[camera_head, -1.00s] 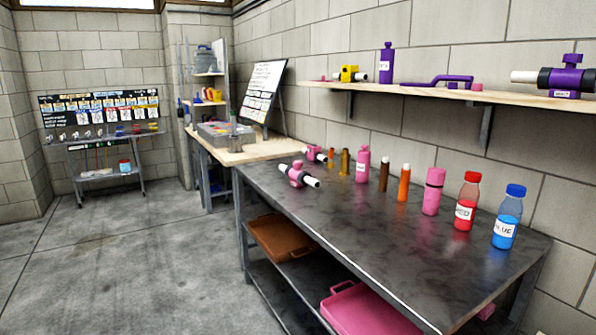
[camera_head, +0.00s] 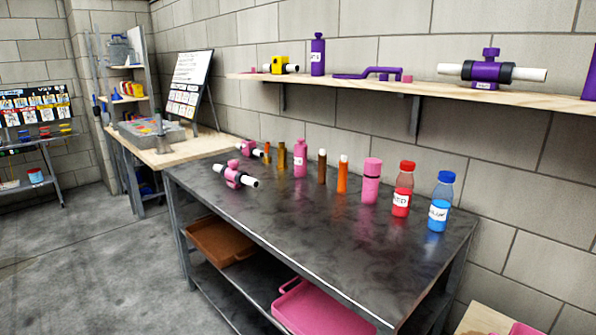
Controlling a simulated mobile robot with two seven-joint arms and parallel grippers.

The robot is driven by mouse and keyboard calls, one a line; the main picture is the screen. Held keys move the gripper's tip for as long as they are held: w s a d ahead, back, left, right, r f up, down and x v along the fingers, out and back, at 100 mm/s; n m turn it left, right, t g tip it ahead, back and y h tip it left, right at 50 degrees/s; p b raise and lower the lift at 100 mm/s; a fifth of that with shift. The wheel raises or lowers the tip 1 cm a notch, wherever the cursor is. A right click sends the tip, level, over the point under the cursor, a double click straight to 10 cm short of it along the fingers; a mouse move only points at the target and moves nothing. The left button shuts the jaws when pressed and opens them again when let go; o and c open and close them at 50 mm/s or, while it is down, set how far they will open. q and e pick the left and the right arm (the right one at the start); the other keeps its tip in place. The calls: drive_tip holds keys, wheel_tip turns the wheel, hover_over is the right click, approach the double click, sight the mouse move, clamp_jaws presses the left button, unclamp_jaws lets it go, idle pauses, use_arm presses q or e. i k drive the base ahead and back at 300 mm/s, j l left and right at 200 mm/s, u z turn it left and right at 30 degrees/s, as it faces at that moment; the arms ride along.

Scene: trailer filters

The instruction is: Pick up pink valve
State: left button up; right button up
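A pink valve with white pipe ends (camera_head: 236,175) lies near the front left edge of the dark metal table (camera_head: 300,240). A second, smaller-looking pink valve (camera_head: 247,148) lies behind it, near the back left corner of the table. Both rest on the tabletop, with nothing touching the nearer one. Neither of my grippers shows in the head view.
Bottles and cylinders stand along the table's back, including a pink bottle (camera_head: 300,160), red bottle (camera_head: 403,190) and blue bottle (camera_head: 440,203). A wall shelf (camera_head: 420,97) holds a purple valve (camera_head: 487,70). The table's front and the floor at left are clear.

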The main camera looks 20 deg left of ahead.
sight(237, 179)
drive_tip(key=i+j+z, duration=0.2)
drive_tip(key=j, duration=0.25)
drive_tip(key=i+j+z, duration=0.25)
drive_tip(key=j, duration=0.2)
drive_tip(key=j+z, duration=0.2)
drive_tip(key=j, duration=0.3)
drive_tip(key=i+j+z, duration=0.2)
drive_tip(key=j, duration=0.3)
drive_tip(key=k, duration=0.1)
